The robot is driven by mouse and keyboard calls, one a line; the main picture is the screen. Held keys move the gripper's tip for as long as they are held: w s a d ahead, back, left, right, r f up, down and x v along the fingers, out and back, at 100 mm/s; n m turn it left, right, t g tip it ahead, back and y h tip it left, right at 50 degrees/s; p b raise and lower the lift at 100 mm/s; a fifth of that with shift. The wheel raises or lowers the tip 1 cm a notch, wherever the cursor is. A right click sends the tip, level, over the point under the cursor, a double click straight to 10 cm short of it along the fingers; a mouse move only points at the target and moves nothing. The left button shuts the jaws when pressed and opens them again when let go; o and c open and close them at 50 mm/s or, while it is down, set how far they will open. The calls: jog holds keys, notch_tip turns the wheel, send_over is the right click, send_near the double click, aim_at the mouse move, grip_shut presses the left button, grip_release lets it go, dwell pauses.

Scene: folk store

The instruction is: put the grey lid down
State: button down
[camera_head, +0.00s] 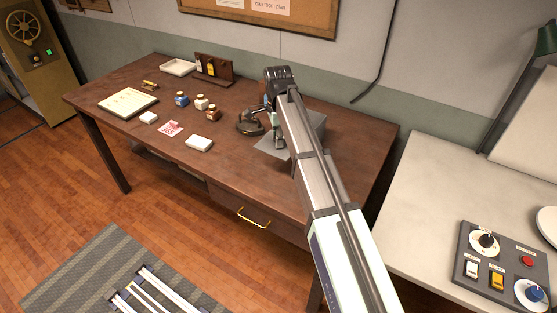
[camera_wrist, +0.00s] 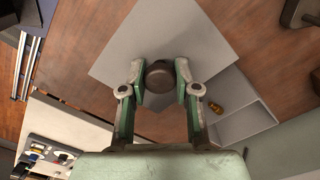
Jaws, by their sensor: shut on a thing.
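The grey lid (camera_wrist: 165,30) is a flat square plate with a dark round knob (camera_wrist: 159,74). My gripper (camera_wrist: 160,82) is shut on the knob, with a finger on each side of it. In the head view the lid (camera_head: 268,146) shows as a pale corner below my gripper (camera_head: 276,138), over the brown table (camera_head: 235,172). I cannot tell whether it touches the tabletop. In the wrist view a grey open box (camera_wrist: 245,115) lies beside the lid, partly covered by it, with a small golden thing (camera_wrist: 216,108) inside. My arm hides part of the box in the head view.
A dark curved object (camera_head: 249,124) stands close left of the lid. Small bottles (camera_head: 201,102), a white box (camera_head: 199,143), a patterned card (camera_head: 170,128) and a cream board (camera_head: 127,102) are farther left. The table's front middle is clear. A control panel (camera_head: 503,268) sits on the right-hand counter.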

aim_at(278, 170)
notch_tip(278, 170, down, 11)
jog(key=shift+f+p, duration=0.1)
jog(key=shift+p, duration=1.05)
jog(key=shift+f, duration=0.1)
jog(key=c, duration=0.8)
grip_release()
jog(key=shift+c, duration=0.2)
notch_tip(278, 170, up, 12)
jog(key=b, duration=0.2)
jog(key=shift+b, duration=0.4)
